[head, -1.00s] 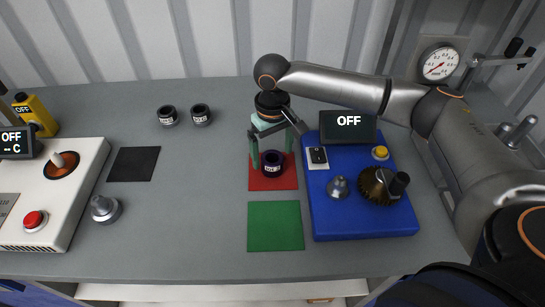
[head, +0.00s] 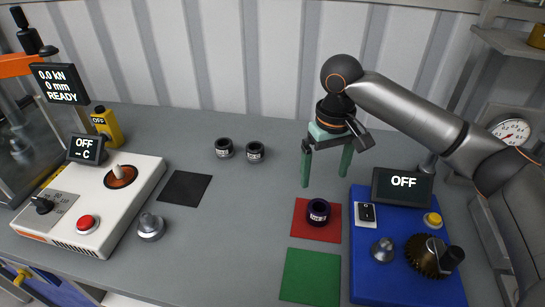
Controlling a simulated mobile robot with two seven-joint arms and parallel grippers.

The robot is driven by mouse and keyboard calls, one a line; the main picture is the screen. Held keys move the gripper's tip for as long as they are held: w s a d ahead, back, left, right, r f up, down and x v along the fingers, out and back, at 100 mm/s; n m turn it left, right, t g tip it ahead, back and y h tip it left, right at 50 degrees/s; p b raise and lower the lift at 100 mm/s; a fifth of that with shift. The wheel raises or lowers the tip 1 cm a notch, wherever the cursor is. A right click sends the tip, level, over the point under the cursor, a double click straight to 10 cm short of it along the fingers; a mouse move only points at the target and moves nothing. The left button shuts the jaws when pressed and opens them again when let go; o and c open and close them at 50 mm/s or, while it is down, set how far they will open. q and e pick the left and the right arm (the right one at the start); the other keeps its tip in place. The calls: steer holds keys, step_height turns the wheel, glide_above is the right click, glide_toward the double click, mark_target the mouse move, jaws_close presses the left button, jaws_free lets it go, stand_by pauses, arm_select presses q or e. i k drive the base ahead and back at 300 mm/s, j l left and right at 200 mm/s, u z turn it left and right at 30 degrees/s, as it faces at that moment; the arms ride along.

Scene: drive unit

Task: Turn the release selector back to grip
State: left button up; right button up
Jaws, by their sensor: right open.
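My right gripper (head: 326,180) is open and empty, pointing down above the bench behind the red mat (head: 302,230). A dark ring (head: 318,211) lies on that mat, apart from the fingers. No label reading release or grip can be read, so I cannot tell which control is the release selector. The blue unit (head: 375,285) carries a black rocker switch (head: 366,212), a yellow button (head: 433,219), a silver knob (head: 383,250) and a brown toothed wheel with a black handle (head: 428,256). Its display (head: 402,187) reads OFF. My left gripper is out of view.
Two dark rings (head: 224,148) (head: 255,152) stand at the back. The green mat (head: 311,277) is empty. A press display (head: 59,84) reads READY.

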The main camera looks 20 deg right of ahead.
mark_target(23, 274)
steer(key=u, duration=1.5)
